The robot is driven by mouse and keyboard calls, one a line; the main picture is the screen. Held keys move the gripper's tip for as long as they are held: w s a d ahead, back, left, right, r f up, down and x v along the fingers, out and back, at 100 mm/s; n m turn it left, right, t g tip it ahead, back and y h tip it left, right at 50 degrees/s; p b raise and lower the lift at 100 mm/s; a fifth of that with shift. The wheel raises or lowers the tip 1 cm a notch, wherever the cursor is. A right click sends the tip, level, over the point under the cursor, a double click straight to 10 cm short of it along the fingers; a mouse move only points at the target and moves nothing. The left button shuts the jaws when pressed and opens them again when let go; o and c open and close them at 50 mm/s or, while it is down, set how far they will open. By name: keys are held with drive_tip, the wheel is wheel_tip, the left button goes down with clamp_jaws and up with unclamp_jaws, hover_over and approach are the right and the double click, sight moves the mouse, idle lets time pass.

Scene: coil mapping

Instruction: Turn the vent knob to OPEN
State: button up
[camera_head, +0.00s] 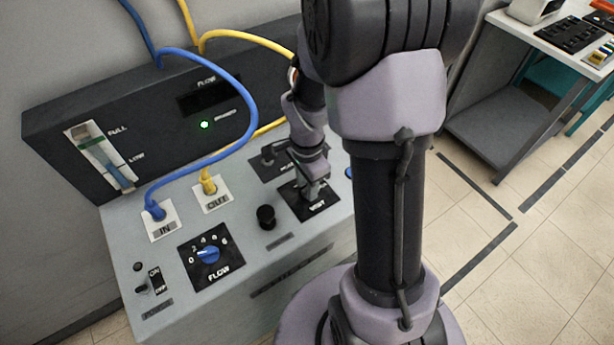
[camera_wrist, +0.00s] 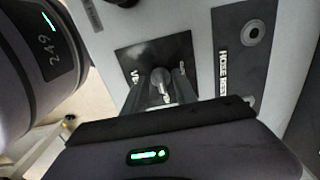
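The vent knob sits on a black plate labelled VENT (camera_head: 318,208) on the sloped top of the grey console. My gripper (camera_head: 316,186) points down over this plate and hides most of the knob in the head view. In the wrist view the black plate (camera_wrist: 128,58) lies straight ahead, and a small grey metallic part, seemingly the knob (camera_wrist: 162,86), shows between my fingers. Whether the fingers touch it or stand apart from it I cannot tell. The knob's pointing direction and the plate's position markings are not readable.
A black knob (camera_head: 266,217) and a blue FLOW knob (camera_head: 208,254) stand left of the vent plate. Blue (camera_head: 238,108) and yellow (camera_head: 247,35) hoses arch above the console. Another black plate with a lever (camera_head: 268,158) lies just behind. A HOSE REST strip (camera_wrist: 226,50) runs alongside.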

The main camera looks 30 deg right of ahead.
wheel_tip(320, 180, up, 17)
drive_tip(key=p, duration=0.6)
drive_tip(key=shift+p, duration=0.4)
drive_tip(key=shift+r, duration=0.1)
drive_tip(key=s+a+r+n+t+y+b, duration=0.1)
drive_tip(key=s+a+r+n+t, duration=0.2)
drive_tip(key=s+a+r+n, duration=0.1)
drive_tip(key=s+a+r+n+t+y+b, duration=0.1)
drive_tip(key=s+a+r+n+t+b, duration=0.1)
drive_tip(key=s+a+r+n, duration=0.3)
drive_tip(key=s+a+n, duration=0.2)
drive_tip(key=a+n, duration=0.2)
drive_tip(key=a, duration=0.1)
drive_tip(key=shift+s+t, duration=0.25)
drive_tip(key=shift+t, duration=0.15)
drive_tip(key=shift+d+r, duration=0.1)
